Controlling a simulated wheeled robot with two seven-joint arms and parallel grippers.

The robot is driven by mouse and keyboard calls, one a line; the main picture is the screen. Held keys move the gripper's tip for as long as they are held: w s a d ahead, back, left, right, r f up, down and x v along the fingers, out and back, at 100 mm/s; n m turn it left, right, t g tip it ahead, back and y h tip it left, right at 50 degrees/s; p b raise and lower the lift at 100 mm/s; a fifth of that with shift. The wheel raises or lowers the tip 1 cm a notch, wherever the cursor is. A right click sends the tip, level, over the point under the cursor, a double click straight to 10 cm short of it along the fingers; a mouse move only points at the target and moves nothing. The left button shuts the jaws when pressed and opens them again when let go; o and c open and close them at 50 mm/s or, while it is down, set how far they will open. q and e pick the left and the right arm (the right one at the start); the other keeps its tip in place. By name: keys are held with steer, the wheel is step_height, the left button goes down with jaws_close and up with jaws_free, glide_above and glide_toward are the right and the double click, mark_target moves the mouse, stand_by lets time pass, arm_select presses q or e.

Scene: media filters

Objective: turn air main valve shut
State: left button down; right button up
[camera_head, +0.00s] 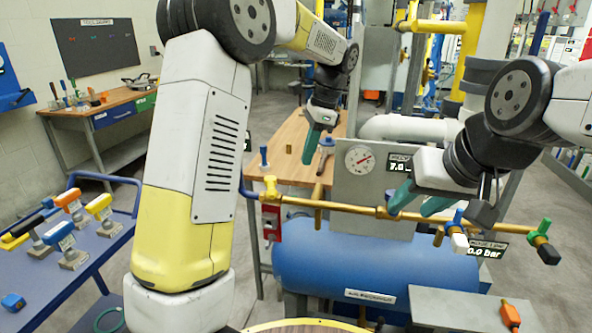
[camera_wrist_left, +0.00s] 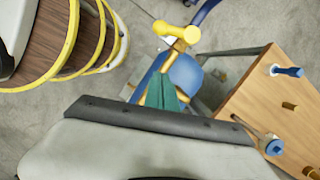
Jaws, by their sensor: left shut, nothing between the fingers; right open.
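A brass pipe (camera_head: 340,208) runs above a blue tank (camera_head: 390,262). It carries a yellow handle (camera_head: 270,188) at its left end, a blue and white handle (camera_head: 458,232) right of centre and a green handle (camera_head: 543,232) at the right end. I cannot tell which of these is the air main valve. A yellow handle (camera_wrist_left: 178,31) shows in the left wrist view. My left gripper (camera_head: 313,138) is shut and empty above the wooden bench, apart from the pipe; its green fingers (camera_wrist_left: 163,92) show in the wrist view. My right gripper (camera_head: 408,208) is open near the pipe, left of the blue and white handle.
A dial gauge (camera_head: 358,158) sits on a grey panel behind the pipe. A display (camera_head: 487,249) at right reads 0.0 bar. A wooden bench (camera_head: 290,150) stands behind. A blue cart (camera_head: 85,262) with several small valves stands at left. A grey box (camera_head: 450,308) is at front right.

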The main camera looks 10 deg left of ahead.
mark_target(275, 189)
arm_select(q)
steer(key=s+a+f, duration=0.1)
steer(key=a+f, duration=0.5)
steer(key=f, duration=0.2)
steer(key=shift+s, duration=0.35)
steer(key=shift+f, duration=0.1)
steer(key=a+m, duration=0.1)
steer(key=s+a+m, duration=0.1)
steer(key=m, duration=0.1)
steer(key=shift+s+t, duration=0.25)
steer(key=shift+t, duration=0.15)
